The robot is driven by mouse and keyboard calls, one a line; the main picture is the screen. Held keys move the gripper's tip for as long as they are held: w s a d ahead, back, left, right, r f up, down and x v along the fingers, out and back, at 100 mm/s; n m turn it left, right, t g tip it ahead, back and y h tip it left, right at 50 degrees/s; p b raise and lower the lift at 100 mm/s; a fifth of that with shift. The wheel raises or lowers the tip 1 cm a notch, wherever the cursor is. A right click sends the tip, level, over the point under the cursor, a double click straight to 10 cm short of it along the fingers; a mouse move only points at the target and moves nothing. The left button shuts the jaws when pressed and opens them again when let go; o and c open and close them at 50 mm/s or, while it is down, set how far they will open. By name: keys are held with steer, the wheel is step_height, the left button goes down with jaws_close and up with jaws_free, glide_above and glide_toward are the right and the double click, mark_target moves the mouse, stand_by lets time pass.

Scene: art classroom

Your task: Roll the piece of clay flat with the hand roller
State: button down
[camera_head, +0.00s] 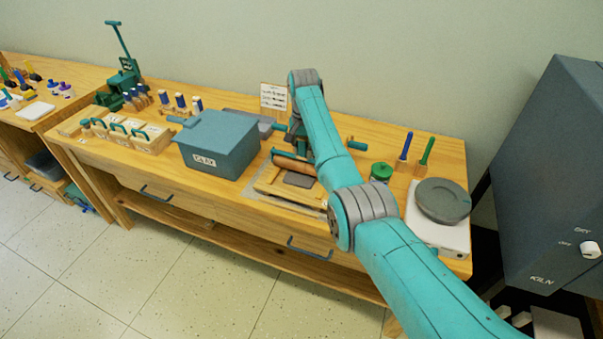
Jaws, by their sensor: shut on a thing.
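The piece of clay (298,180) is a flat-looking grey-brown patch on a light wooden board with raised side strips (268,187), near the front middle of the bench. The hand roller (291,162) is a brown cylinder lying crosswise just behind the clay, at the far part of the board. My gripper (298,146) is at the roller, shut on it. My teal arm reaches over from the lower right and hides the roller's right part and much of the gripper. I cannot tell whether the roller touches the clay.
A grey lidded box (215,143) stands left of the board. A green jar (381,172), two upright tools (404,150) and a scale (450,236) with a round grey lid-like piece (442,200) stand right. A small sign (273,97) stands behind. The kiln (545,170) is beyond the bench's right end.

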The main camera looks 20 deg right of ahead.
steer(key=shift+w+d, duration=0.75)
steer(key=shift+w, duration=0.2)
